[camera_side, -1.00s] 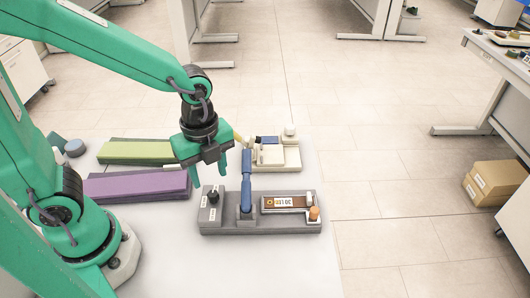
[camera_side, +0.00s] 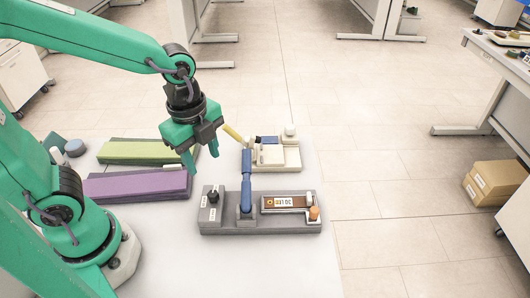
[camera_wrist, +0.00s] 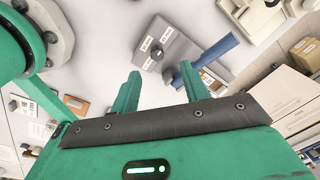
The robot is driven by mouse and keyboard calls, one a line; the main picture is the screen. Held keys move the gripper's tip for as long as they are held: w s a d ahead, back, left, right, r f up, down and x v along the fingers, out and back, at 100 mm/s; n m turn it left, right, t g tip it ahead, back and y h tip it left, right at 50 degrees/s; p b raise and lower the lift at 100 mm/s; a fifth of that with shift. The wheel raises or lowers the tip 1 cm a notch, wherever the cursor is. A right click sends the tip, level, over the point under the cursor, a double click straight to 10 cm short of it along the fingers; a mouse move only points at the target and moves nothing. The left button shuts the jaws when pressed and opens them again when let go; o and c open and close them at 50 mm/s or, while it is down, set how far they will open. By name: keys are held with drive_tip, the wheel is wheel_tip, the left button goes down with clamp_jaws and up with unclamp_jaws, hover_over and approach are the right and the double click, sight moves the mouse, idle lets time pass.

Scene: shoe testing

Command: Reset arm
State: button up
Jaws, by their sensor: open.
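My gripper (camera_side: 202,157) is open and empty in the side view, with its green fingers pointing down. It hangs above the table, left of the blue lever and above the right ends of the green and purple blocks. In the wrist view my gripper's two fingers (camera_wrist: 160,88) stand apart with nothing between them. The grey test device (camera_side: 270,226) has a blue lever (camera_side: 246,182), a black knob (camera_side: 213,196), a small display (camera_side: 285,202) and an orange knob (camera_side: 314,213). In the wrist view the blue lever (camera_wrist: 215,52) appears just beyond the fingertips.
A cream device (camera_side: 280,157) with a yellow handle (camera_side: 233,133) stands behind the grey one. A green block (camera_side: 137,150) and a purple block (camera_side: 135,184) lie at left. The white table (camera_side: 270,265) is clear in front. Cardboard boxes (camera_side: 495,182) sit on the floor at right.

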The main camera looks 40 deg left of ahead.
drive_tip(key=s+a+r+n+t, duration=0.3)
drive_tip(key=a+r+n, duration=0.4)
drive_tip(key=n, duration=1)
drive_tip(key=shift+s+a+r+t, duration=0.3)
drive_tip(key=shift+r+t, duration=0.4)
drive_tip(key=shift+t, duration=0.2)
